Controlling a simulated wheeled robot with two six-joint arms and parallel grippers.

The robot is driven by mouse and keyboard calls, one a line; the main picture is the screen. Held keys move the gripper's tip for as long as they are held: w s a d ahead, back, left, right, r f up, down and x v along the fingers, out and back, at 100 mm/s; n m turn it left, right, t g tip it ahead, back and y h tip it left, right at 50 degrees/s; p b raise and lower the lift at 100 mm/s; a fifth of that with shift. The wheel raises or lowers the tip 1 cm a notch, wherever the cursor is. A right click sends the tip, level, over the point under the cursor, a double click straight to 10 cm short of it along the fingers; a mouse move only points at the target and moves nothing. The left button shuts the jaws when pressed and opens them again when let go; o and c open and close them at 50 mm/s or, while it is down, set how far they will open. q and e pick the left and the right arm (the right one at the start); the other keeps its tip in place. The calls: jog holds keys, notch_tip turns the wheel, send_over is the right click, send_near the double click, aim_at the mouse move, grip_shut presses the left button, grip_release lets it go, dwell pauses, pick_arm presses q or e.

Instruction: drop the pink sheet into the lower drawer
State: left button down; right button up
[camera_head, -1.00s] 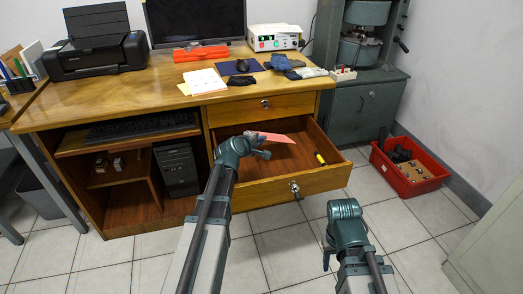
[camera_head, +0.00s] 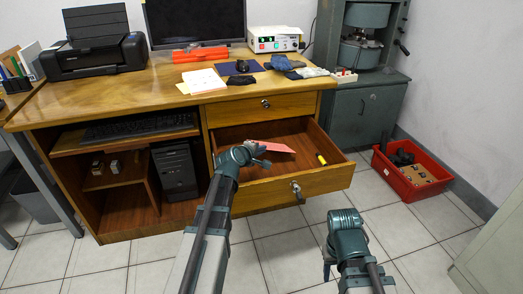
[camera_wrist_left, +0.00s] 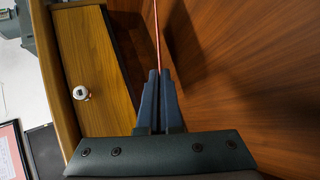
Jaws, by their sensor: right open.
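The pink sheet (camera_head: 274,146) sticks out to the right from my left gripper (camera_head: 262,155), inside the open lower drawer (camera_head: 330,183). In the left wrist view the sheet (camera_wrist_left: 156,28) shows edge-on as a thin red line rising from the closed fingertips of the left gripper (camera_wrist_left: 159,75). The left gripper is shut on the sheet. I cannot tell whether the sheet touches the drawer floor. My right gripper (camera_head: 327,266) is open and in front of the desk, low at the right; its fingers are mostly hidden.
A yellow-and-black object (camera_head: 321,159) lies in the drawer at the right. The upper drawer (camera_head: 262,107) above is shut. A red crate (camera_head: 412,176) with several things in it stands on the floor at the right. Tiled floor is free in front of the desk.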

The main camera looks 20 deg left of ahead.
pick_arm(q)
jog(key=c, duration=1.1)
grip_release()
jog(key=shift+r, duration=0.1)
jog(key=shift+r+p+v, duration=0.15)
jog(key=shift+p+v, duration=1.5)
jog(key=shift+v, duration=1.5)
jog(key=shift+r+p+v, duration=0.15)
jog(key=shift+p+v, duration=1.5)
jog(key=shift+v, duration=1.45)
jog(key=shift+w, duration=0.1)
